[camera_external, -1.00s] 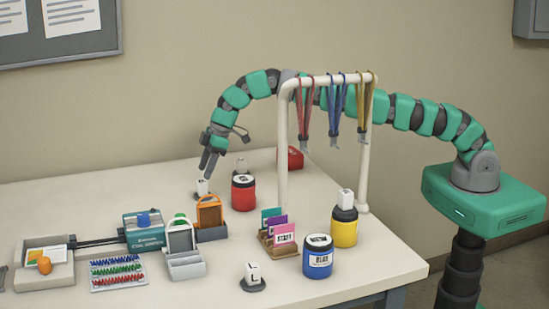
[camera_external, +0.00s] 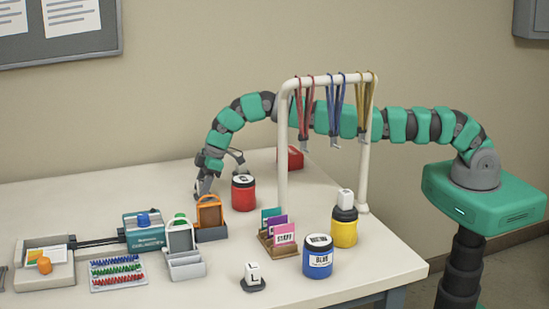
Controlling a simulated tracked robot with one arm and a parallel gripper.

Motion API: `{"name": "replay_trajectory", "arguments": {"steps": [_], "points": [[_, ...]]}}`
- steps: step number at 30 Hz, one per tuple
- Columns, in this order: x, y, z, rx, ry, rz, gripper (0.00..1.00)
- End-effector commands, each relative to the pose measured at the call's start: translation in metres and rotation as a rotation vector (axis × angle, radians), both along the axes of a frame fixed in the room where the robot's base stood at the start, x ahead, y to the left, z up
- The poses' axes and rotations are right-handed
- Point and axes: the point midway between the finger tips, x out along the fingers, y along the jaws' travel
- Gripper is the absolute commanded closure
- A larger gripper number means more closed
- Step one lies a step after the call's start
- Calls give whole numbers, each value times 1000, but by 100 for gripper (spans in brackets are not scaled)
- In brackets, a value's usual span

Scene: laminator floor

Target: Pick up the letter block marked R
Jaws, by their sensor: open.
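My gripper (camera_external: 203,190) is open, pointing down low over the table's far side, left of the red jar (camera_external: 243,195). The small white block on a dark base that stood at this spot is now hidden by the gripper. A white block (camera_external: 252,270) marked L stands on a dark base at the front. Another white block (camera_external: 345,198) sits on the yellow jar (camera_external: 344,230); its letter is too small to read. I cannot read an R on any block.
A white rack (camera_external: 283,150) with hanging lanyards stands in front of my arm. An orange-framed holder (camera_external: 210,213) stands just in front of my gripper. A laminator (camera_external: 144,231), a card stand (camera_external: 279,240) and a blue jar (camera_external: 318,258) are nearer. The table's back left is clear.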

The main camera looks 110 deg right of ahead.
Motion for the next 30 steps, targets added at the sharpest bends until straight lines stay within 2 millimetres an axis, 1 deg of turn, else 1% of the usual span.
{"name": "replay_trajectory", "arguments": {"steps": [5, 8, 9, 10, 17, 22, 26, 30], "points": [[0, 0, 0, 0, -1, 0, 47], [0, 0, 1, -1, -1, 0, 72], [0, 0, 1, -1, -1, 0, 83], [0, 0, 1, -1, -1, 0, 87], [0, 0, 1, -1, -2, 0, 87], [0, 0, 7, -1, -3, 0, 87], [1, -1, 18, -2, -4, -1, 87], [1, -1, 36, -3, -6, -1, 87]]}}
